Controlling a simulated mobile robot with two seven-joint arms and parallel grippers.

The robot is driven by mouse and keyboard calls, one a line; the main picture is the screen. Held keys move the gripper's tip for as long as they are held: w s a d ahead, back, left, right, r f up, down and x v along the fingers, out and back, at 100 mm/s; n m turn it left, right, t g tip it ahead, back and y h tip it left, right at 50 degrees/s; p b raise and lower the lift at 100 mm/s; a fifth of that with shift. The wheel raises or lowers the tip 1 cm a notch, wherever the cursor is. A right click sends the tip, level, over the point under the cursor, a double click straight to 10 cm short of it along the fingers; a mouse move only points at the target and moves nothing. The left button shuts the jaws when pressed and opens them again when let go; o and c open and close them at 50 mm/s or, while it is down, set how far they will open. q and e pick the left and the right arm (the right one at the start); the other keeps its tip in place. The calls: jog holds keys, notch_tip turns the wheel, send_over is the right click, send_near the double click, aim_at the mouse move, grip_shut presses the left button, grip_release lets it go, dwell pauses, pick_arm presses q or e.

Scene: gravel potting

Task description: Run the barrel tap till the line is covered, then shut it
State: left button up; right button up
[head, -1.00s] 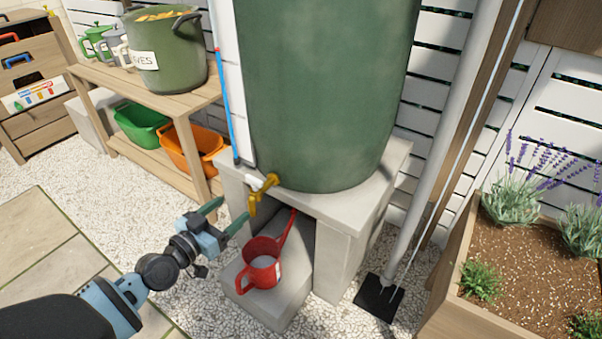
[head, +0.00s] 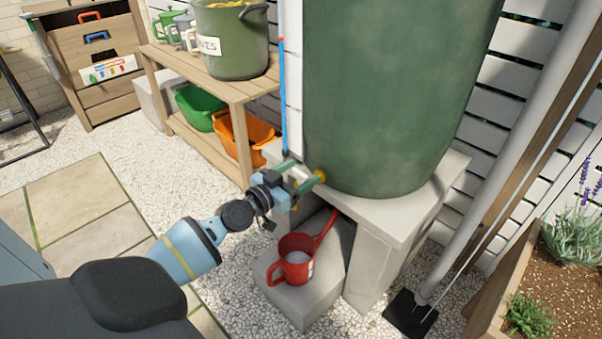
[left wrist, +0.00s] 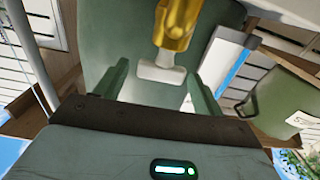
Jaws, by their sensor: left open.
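The green barrel (head: 390,90) stands on a concrete stand. Its brass tap (head: 320,176) is partly hidden behind my left gripper (head: 298,177). The left gripper is open, with its fingers around the tap area. In the left wrist view the brass tap (left wrist: 177,25) and its white lever (left wrist: 161,73) show between and just beyond the open fingers (left wrist: 160,90); I cannot tell whether they touch.
A wooden shelf (head: 215,75) at the left holds a green pot (head: 235,40), jugs, and green and orange tubs. A grey downpipe (head: 480,170) and a planter (head: 545,285) stand at the right. A blue-and-red gauge strip (head: 284,100) runs beside the barrel.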

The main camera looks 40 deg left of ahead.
pick_arm(q)
jog(key=shift+w, duration=0.5)
pick_arm(e)
jog(key=shift+w, duration=0.5)
